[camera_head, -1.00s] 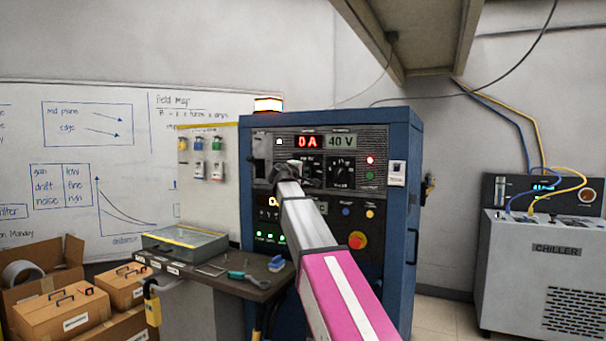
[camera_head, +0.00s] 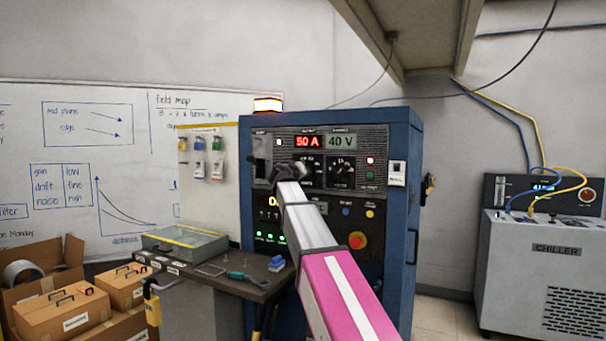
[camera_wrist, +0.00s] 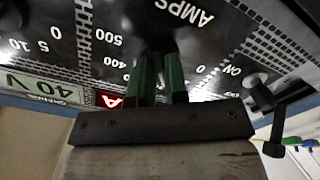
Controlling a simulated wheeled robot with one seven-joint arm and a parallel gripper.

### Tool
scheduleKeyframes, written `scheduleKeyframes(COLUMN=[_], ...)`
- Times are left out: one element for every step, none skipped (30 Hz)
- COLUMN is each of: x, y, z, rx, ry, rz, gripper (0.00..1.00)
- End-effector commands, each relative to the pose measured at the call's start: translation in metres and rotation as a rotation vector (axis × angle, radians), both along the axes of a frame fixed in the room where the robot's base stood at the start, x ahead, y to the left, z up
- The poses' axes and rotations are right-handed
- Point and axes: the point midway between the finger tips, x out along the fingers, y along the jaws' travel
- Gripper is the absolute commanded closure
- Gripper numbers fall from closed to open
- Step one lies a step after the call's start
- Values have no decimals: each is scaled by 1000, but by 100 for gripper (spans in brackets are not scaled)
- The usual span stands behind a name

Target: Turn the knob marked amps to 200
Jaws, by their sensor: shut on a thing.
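The blue power supply cabinet (camera_head: 398,125) carries a dark control panel. Its red display (camera_head: 307,141) reads 50 A and the display beside it (camera_head: 341,141) reads 40 V. In the wrist view the AMPS label (camera_wrist: 186,11) and part of a number scale (camera_wrist: 110,48) show tilted on the panel. My gripper (camera_head: 288,174) is at the upper left of the panel, shut on the amps knob (camera_wrist: 158,42). The green fingers (camera_wrist: 160,75) stand either side of the dark knob. The knob's pointer and much of its scale are hidden.
A second dial (camera_head: 341,172) sits just right of my gripper. A red stop button (camera_head: 357,240) is lower on the panel. A small shelf (camera_head: 236,287) with tools stands left of the cabinet. A wooden overhead shelf (camera_head: 428,35) hangs above right; the chiller (camera_head: 545,285) is far right.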

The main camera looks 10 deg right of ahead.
Motion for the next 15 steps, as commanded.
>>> scheduleKeyframes(x=[0,0,0,0,0,0,0,0,0,-1,0,-1,-1,-1,-1], y=[0,0,0,0,0,0,0,0,0,0,0,0,0,0,0], z=[-1,-1,-1,-1,-1,-1,-1,-1,-1,-1,-1,-1,-1,-1,-1], rx=[31,49,70,86,102,120,133,145,159,169,179,188,196,202,209], ry=[-21,-34,-49,-61,-72,-85,-95,-104,-114,-121,-128,-135,-141,-145,-150], rz=[0,0,0,0,0,0,0,0,0,0,0,0,0,0,0], gripper=[100,100,100,100,100,100,100,100,100,100,100,100,100,100,100])
